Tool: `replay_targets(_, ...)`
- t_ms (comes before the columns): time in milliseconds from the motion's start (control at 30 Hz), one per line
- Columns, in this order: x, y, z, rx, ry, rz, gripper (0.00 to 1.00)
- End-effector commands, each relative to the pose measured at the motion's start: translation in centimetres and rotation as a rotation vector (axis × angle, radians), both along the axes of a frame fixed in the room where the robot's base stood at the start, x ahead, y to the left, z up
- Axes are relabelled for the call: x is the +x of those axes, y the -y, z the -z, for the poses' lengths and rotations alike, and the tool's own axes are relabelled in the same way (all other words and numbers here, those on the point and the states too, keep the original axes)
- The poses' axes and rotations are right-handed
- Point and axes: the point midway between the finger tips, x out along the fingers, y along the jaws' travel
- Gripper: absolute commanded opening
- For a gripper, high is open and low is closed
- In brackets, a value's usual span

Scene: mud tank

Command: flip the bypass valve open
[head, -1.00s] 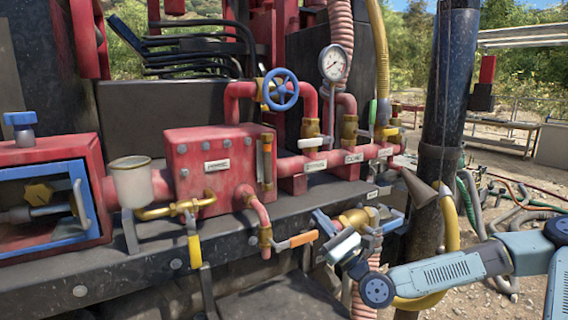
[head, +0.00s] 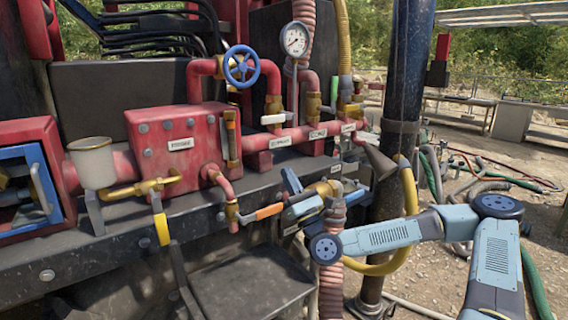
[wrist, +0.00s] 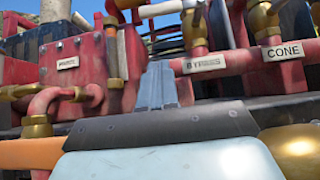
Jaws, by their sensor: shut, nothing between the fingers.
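The bypass valve's white lever (head: 273,119) lies across a brass valve body (head: 273,105) on a red vertical pipe, above the BYPASS label (head: 280,142). In the wrist view the lever (wrist: 165,9) is cut by the top edge, with the BYPASS label (wrist: 205,63) below it. My gripper (head: 288,211) is low in front of the manifold, below the lever and apart from it. Its fingers (wrist: 160,82) are shut and empty in the wrist view, pointing towards the red pipework. The exact fingertips are hard to make out in the head view.
An orange lever (head: 268,212) is just left of my gripper. A brass coupling (head: 325,188) with a ribbed hose is close on its right. A blue handwheel (head: 243,66), a gauge (head: 294,39) and a CONE label (head: 317,134) surround the bypass. A black post (head: 408,100) stands to the right.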

Motion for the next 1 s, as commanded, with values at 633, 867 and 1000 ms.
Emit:
replay_targets(633,5.1,-3.5,-7.9,-0.002,0.005,0.001,0.0)
replay_targets(867,5.2,-3.3,-9.7,-0.001,0.002,0.003,0.0)
replay_targets(1000,5.2,-3.3,-10.2,-0.001,0.002,0.003,0.0)
